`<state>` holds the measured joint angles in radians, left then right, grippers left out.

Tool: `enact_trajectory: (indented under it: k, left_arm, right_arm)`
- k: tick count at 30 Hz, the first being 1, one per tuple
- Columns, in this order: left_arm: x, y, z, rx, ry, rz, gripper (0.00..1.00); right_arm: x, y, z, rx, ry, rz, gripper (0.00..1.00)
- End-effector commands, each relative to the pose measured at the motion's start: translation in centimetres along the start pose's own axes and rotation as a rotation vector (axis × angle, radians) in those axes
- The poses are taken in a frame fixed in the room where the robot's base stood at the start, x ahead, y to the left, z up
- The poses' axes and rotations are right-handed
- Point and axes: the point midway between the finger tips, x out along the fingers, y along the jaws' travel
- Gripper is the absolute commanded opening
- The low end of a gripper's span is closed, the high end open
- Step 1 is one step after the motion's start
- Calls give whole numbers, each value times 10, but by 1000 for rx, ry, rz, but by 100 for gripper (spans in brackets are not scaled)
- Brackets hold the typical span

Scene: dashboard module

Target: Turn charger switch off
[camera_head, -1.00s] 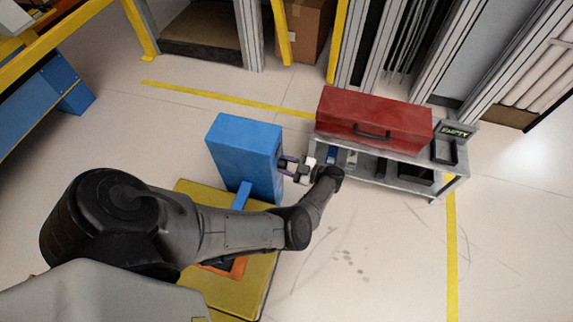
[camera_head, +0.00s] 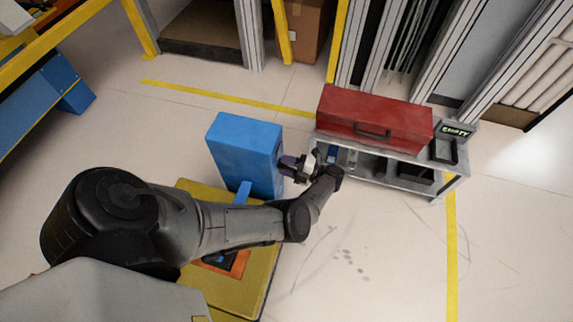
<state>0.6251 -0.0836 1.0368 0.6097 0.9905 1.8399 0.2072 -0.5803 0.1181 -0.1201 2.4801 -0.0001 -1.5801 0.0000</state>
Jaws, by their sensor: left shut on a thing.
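The blue box (camera_head: 243,150) stands upright on the yellow base (camera_head: 262,262) and looks like the charger module. My left arm reaches across from the left, and my left gripper (camera_head: 288,165) is at the right side of the blue box. It is shut on a small dark part on that side, which looks like the charger switch; the fingers hide most of it, so its position cannot be read. My right gripper is not in view.
A grey metal cart (camera_head: 402,160) with a red toolbox (camera_head: 372,118) and a black bin marked EMPTY (camera_head: 444,151) stands close to the right of my left wrist. A blue cabinet (camera_head: 45,100) is at the far left. The floor at lower right is clear.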

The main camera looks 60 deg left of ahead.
Motion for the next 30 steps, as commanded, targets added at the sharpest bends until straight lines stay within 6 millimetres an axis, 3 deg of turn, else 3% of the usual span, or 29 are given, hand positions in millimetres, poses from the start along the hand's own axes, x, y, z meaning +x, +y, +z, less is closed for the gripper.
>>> enact_trajectory:
  k: [24, 25, 30]
  left_arm:
    - [0, 0, 0, -107, 5, -1, 15]
    - [0, 0, 0, -107, 5, -1, 39]
    - [0, 0, 0, -107, 5, -1, 56]
  right_arm:
    - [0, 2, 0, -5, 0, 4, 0]
    - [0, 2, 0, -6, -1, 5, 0]
    - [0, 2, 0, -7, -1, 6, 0]
